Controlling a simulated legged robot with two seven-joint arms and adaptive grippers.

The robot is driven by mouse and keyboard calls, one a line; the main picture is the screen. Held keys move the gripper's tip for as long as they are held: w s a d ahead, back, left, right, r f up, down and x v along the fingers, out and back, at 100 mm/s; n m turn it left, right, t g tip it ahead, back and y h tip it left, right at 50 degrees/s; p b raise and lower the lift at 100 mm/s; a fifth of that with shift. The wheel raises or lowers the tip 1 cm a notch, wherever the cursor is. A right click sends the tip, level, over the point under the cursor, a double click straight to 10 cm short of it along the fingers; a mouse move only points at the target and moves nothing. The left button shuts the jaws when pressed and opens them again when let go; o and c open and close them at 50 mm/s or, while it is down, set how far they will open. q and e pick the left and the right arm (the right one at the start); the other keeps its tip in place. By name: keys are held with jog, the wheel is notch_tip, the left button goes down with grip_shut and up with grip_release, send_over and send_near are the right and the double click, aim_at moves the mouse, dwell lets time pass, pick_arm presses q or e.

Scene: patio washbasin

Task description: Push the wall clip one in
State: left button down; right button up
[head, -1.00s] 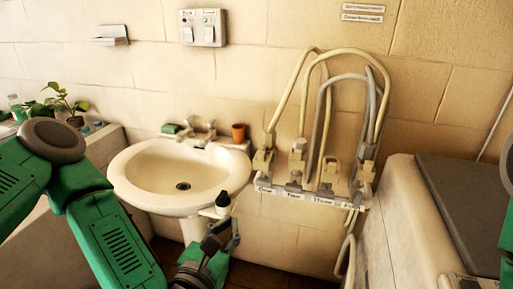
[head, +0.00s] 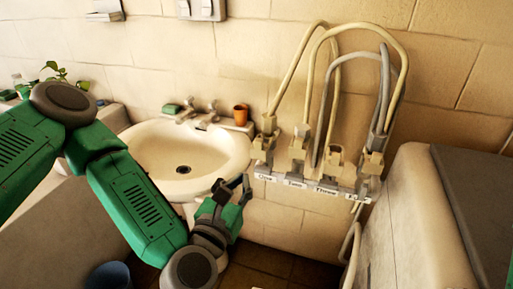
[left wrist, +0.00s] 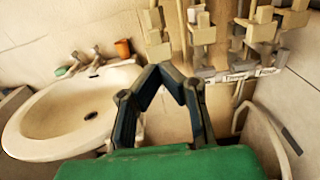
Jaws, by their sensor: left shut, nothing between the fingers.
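Wall clip one (head: 263,148) is the leftmost beige clip on the wall rail, above the label "One" (head: 264,176). A pale hose runs up from it. It also shows at the top of the left wrist view (left wrist: 155,45). My left gripper (head: 236,184) is shut and empty, in front of the basin's right rim, below and left of clip one and apart from it. In the left wrist view its dark fingers (left wrist: 163,68) come together below the clips. My right gripper is out of view.
More clips with hoses stand to the right, including clip two (head: 298,145) and clip three (head: 334,160). The washbasin (head: 150,140) is at left, with an orange cup (head: 240,114) behind it. A pale cabinet with a dark top (head: 480,190) bounds the right.

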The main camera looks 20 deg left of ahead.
aim_at(257, 144)
pick_arm(q)
jog(key=w, duration=0.3)
jog(key=w+p, duration=0.1)
jog(key=w, duration=0.3)
jog(key=w+a+p, duration=0.1)
jog(key=w, duration=0.2)
jog(key=shift+w, duration=0.15)
jog(key=shift+w+d, duration=0.1)
jog(key=shift+w, duration=0.5)
jog(key=shift+w+d, duration=0.15)
jog(key=shift+d, duration=0.1)
jog(key=shift+a, duration=0.1)
jog(key=shift+w+f, duration=0.1)
jog(key=shift+w, duration=0.25)
jog(key=shift+w+f+b, duration=0.15)
jog(key=shift+w+b, duration=0.85)
jog(key=shift+w, duration=0.6)
jog(key=shift+r, duration=0.35)
jog(key=shift+w, duration=0.1)
